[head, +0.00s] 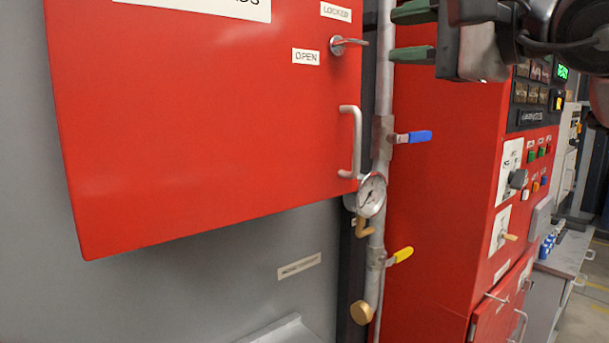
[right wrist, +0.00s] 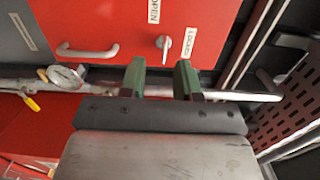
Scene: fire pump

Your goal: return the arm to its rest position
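My right gripper (head: 412,33) is at the top right of the head view, its two green fingers pointing left. In the right wrist view its fingers (right wrist: 160,78) are apart with nothing between them. Ahead of them is the red cabinet door (head: 200,130), with a small turn handle (head: 347,42) between the labels OPEN and LOCKED. In the right wrist view the turn handle (right wrist: 163,43) lies beyond the fingers, and I see no contact. My left gripper is in neither view.
A vertical pipe (head: 383,90) carries a blue-handled valve (head: 414,137), a pressure gauge (head: 371,194) and a yellow-handled valve (head: 400,256). A red control cabinet (head: 440,190) with switches stands to the right. A grey side table (head: 570,255) with small blue items is farther back.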

